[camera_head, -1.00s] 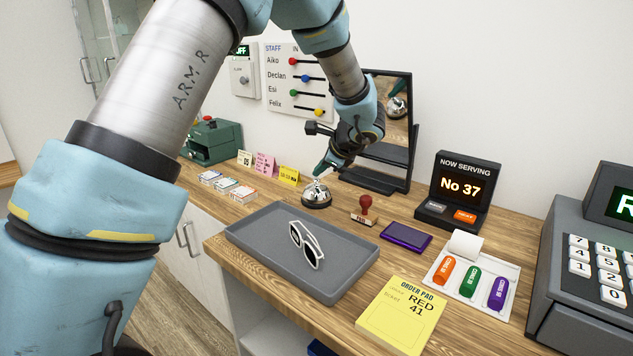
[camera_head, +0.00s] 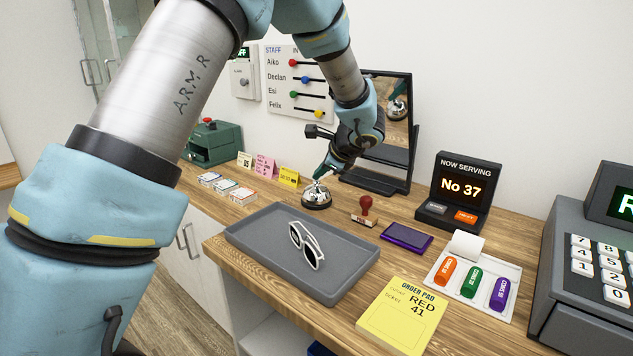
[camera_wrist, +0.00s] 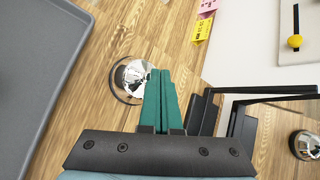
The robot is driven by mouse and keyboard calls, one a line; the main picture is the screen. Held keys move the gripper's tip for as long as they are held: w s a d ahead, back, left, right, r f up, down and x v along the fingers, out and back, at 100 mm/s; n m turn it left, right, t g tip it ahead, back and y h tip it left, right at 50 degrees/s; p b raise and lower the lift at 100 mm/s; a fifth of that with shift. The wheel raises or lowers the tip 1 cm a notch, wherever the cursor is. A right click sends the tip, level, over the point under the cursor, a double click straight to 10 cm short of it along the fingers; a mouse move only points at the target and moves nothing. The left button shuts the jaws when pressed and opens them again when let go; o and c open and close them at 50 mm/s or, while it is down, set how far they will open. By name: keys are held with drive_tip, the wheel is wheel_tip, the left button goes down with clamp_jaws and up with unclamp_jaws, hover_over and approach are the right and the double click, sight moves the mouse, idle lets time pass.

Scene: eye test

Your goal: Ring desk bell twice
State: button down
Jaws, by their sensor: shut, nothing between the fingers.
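The desk bell (camera_head: 316,196) is a silver dome on a dark base, standing upright on the wooden counter behind the grey tray. It also shows in the wrist view (camera_wrist: 126,79), partly covered by my fingers. My gripper (camera_head: 318,177) points down at the top of the bell, its green fingers closed together with nothing between them. In the wrist view the fingertips (camera_wrist: 158,72) overlap the right part of the dome. The tips are at or just above the bell's top; I cannot tell whether they touch it.
The grey tray (camera_head: 262,252) with white-framed sunglasses (camera_head: 307,246) lies in front of the bell. A red-handled stamp (camera_head: 365,210) stands to the right, a mirror (camera_head: 397,172) behind. Small cards (camera_head: 289,177) stand at the left. The counter (camera_head: 340,213) between bell and stamp is bare.

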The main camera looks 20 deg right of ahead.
idle(0.4)
drive_tip(key=shift+r+p, duration=0.5)
drive_tip(key=shift+r, duration=0.3)
drive_tip(key=shift+r, duration=0.1)
wheel_tip(320, 180, up, 5)
drive_tip(key=p, duration=0.3)
idle(0.6)
